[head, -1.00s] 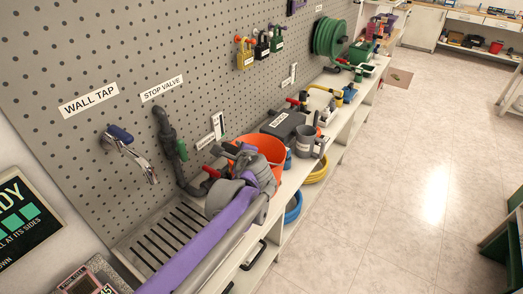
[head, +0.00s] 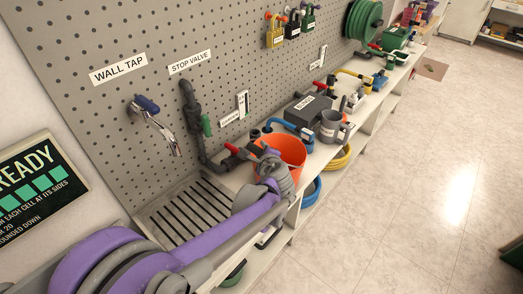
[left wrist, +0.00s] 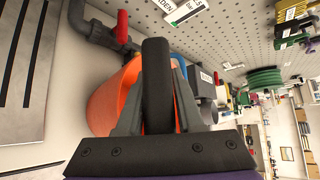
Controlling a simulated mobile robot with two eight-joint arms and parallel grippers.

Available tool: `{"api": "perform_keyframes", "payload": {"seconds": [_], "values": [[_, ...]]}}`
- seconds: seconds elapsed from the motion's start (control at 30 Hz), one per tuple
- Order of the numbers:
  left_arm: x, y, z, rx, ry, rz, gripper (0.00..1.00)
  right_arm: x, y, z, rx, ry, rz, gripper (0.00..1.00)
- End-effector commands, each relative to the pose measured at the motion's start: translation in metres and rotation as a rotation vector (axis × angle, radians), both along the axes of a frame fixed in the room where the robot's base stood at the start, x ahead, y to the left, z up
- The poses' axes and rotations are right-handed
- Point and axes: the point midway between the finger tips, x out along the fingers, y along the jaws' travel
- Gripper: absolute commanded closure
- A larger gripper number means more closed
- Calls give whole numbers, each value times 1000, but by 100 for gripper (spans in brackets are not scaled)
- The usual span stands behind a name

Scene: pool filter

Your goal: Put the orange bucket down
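The orange bucket (head: 290,149) is at the bench, just right of the slotted drain tray. Its base is hidden by my left gripper and arm in the head view, so I cannot tell whether it rests on the bench top. My left gripper (head: 270,156) is at the bucket's near side. In the left wrist view, its two grey fingers (left wrist: 157,100) close on a dark upright bar (left wrist: 157,75), which looks like the bucket's handle grip. The bucket's orange wall (left wrist: 108,98) shows behind the left finger. My right gripper is not in view.
The slotted drain tray (head: 150,214) lies left of the bucket. A pipe with a red-handled valve (head: 232,148) is close behind it. A grey mug (head: 330,126) and a black box (head: 306,110) stand to the right. A blue coil (head: 312,191) is on the shelf below.

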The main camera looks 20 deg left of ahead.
Motion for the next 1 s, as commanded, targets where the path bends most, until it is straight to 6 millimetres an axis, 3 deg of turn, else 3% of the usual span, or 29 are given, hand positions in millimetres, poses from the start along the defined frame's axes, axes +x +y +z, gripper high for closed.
{"api": "perform_keyframes", "payload": {"seconds": [0.03, 0.13, 0.53, 1.0], "values": [[0, 0, 0, 0, 0, 0, 53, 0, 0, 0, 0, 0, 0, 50], [0, 0, 0, 0, 0, 0, 38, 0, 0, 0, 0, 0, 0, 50], [-6, -5, 5, 0, 0, -2, 38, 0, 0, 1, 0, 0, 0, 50], [-76, -48, 45, 1, 0, -3, 38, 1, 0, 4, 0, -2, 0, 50]]}}
